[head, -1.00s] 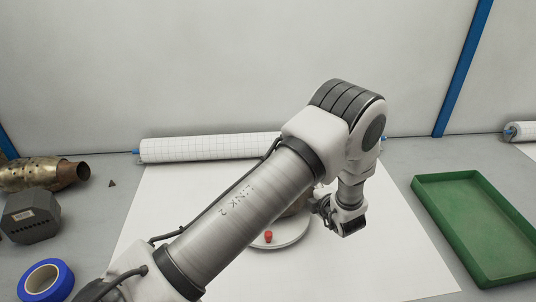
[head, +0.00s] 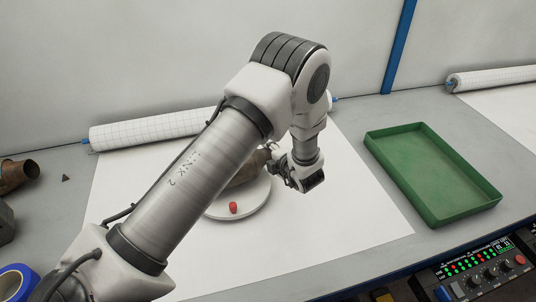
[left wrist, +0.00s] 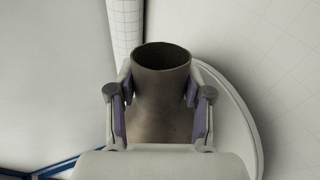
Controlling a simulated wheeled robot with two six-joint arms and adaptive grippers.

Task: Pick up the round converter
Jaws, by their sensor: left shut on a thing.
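The round converter (head: 248,168) is a dull brown metal body at the white round plate, mostly hidden behind my left arm in the head view. In the left wrist view its open, tube-like end (left wrist: 160,105) stands between the finger pads. My left gripper (head: 273,160) is shut on it, with one finger on each side, as the left wrist view also shows (left wrist: 161,98). I cannot tell whether the converter touches the plate. My right gripper is not in view.
The white plate (head: 255,203) carries a small red piece (head: 233,208) and lies on white paper. An empty green tray (head: 425,168) is at right. A control panel (head: 480,270) is at front right. Blue tape (head: 18,283) and another brown metal part (head: 14,175) are at left.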

